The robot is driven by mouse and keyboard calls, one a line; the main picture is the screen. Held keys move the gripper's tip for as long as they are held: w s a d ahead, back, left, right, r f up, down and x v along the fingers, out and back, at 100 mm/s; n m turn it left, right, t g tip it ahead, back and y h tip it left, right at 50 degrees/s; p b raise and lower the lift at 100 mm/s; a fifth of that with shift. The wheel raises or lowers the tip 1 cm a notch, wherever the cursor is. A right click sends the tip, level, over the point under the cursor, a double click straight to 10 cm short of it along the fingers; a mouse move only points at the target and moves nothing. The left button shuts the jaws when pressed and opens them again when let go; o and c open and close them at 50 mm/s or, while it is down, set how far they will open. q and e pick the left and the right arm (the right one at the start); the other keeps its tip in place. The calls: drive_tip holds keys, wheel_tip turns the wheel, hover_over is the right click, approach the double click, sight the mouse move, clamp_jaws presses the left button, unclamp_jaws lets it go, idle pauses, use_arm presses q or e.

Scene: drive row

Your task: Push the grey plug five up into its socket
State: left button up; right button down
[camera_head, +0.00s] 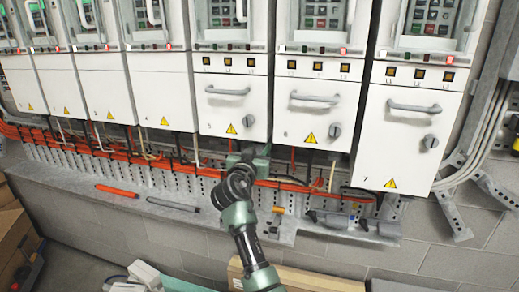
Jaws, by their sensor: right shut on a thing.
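My right gripper (250,158) is raised just under the lower edge of drive cabinet five (230,106), in front of the cable row. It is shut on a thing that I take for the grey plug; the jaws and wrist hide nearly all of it. The socket under the cabinet is hidden too, so I cannot tell whether the plug touches it or stands apart. My left gripper is not in view.
Orange cables (110,150) run along a perforated metal rail under the cabinets. An orange bar (117,191) and a dark grey bar (172,204) lie on the ledge. Dark parts (335,219) sit at the ledge's right. Cardboard boxes (15,240) stand at lower left.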

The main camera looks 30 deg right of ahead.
drive_tip(key=shift+r, duration=1.25)
drive_tip(key=c, duration=1)
unclamp_jaws()
drive_tip(key=shift+c, duration=0.2)
drive_tip(key=shift+s+a+f+b, duration=0.2)
drive_tip(key=shift+a+b, duration=0.1)
drive_tip(key=shift+b, duration=0.1)
drive_tip(key=b+v, duration=0.2)
drive_tip(key=v, duration=0.5)
drive_tip(key=shift+r+b, duration=0.2)
drive_tip(key=shift+b, duration=0.15)
